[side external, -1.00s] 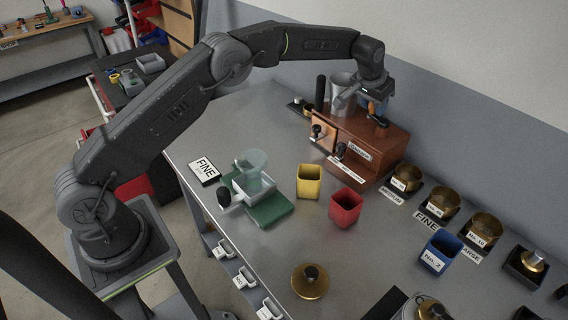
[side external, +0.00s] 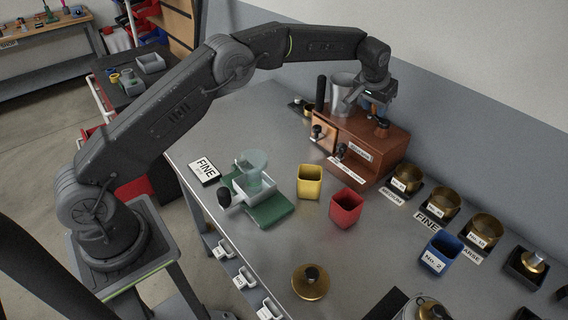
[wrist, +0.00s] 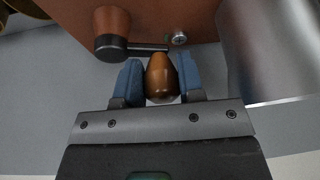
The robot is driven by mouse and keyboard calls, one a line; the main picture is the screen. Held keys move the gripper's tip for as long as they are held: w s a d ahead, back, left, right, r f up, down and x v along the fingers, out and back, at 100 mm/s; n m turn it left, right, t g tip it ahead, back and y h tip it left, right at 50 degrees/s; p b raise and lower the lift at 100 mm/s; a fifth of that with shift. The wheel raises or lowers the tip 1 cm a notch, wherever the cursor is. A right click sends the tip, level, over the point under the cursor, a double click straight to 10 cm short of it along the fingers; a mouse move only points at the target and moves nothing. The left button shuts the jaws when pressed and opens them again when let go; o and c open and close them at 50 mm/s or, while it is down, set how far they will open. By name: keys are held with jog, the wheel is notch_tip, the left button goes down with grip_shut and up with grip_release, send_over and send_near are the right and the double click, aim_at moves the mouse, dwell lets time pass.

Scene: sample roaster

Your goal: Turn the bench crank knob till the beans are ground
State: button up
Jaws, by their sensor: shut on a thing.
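The bench crank sits on top of the brown wooden box (side external: 358,136) at the back of the bench. Its hub (wrist: 112,26), a brown cone with a dark collar, shows at upper left in the wrist view; a dark arm runs right from it. My gripper (wrist: 160,64) is shut on the brown wooden crank knob (wrist: 160,78), with one blue finger on each side. In the side view my gripper (side external: 368,104) is above the box and largely hides the knob. The beans cannot be made out.
A metal cylinder (side external: 343,92) stands close to the left of my gripper. Yellow (side external: 309,182), red (side external: 346,208) and blue (side external: 440,252) cups, several brass tins and a green-based scale (side external: 268,212) stand on the bench. The bench centre is partly clear.

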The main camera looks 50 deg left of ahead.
jog(key=shift+m+h, duration=0.4)
jog(key=shift+m, duration=0.1)
jog(key=d, duration=0.3)
jog(key=s+d, duration=0.1)
jog(key=d, duration=0.5)
jog(key=shift+s+d, duration=0.15)
jog(key=shift+s, duration=0.25)
jog(key=s+d, duration=0.1)
jog(key=d, duration=0.1)
jog(key=s+d, duration=0.1)
jog(key=d, duration=0.1)
jog(key=s+d, duration=0.1)
jog(key=d, duration=0.1)
jog(key=shift+s, duration=0.4)
grip_shut()
jog(key=a, duration=1.1)
jog(key=shift+w+a, duration=0.15)
jog(key=shift+a, duration=0.05)
jog(key=shift+w+a, duration=0.55)
jog(key=shift+a, duration=0.4)
jog(key=shift+w+a, duration=0.55)
jog(key=shift+a, duration=0.35)
jog(key=shift+w+a, duration=0.2)
jog(key=shift+w, duration=0.65)
jog(key=shift+w+a, duration=0.2)
jog(key=shift+w, duration=0.65)
